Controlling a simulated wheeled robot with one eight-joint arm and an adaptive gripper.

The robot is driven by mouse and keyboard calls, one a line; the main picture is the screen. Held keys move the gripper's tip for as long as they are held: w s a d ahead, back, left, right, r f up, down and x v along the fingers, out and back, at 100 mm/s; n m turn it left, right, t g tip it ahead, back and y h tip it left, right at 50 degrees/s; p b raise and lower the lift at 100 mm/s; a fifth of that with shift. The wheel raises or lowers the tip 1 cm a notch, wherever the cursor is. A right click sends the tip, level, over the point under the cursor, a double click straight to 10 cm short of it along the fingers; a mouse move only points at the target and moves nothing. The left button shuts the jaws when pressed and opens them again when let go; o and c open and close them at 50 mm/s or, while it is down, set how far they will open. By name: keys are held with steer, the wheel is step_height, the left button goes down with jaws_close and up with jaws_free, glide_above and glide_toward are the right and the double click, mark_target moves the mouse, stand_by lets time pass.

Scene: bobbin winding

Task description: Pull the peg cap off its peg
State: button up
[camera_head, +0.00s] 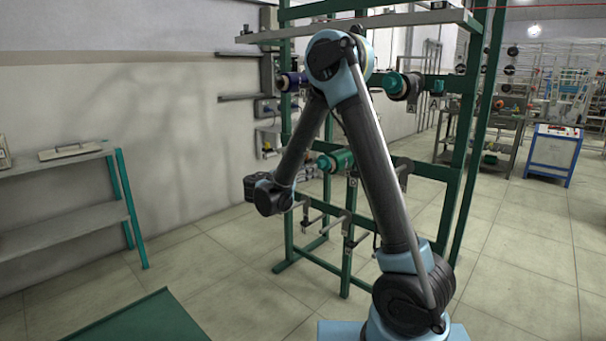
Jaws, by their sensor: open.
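Green caps or spools sit on pegs of the green rack (470,120) ahead. One green cap (394,83) shows at the upper right, beside a dark and tan bobbin (412,88). A smaller green piece (438,87) is just right of it. Another green piece (342,158) with a tan ring is on a middle peg, between my arm's two links. I cannot tell which is the peg cap in question. My forearm hangs down to a dark wrist left of the rack's middle. My gripper's fingers are hidden behind the wrist or too small to make out.
A purple bobbin (294,81) is at the upper left of the rack. Several bare grey pegs (350,238) stick out low down. A shelf (60,230) stands at the left wall, a green surface (140,320) at the bottom left. The floor between is clear.

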steer(key=x, duration=0.8)
steer(key=shift+s, duration=0.1)
jaws_close()
steer(key=shift+s, duration=0.1)
stand_by(0.3)
steer(key=shift+v, duration=2.95)
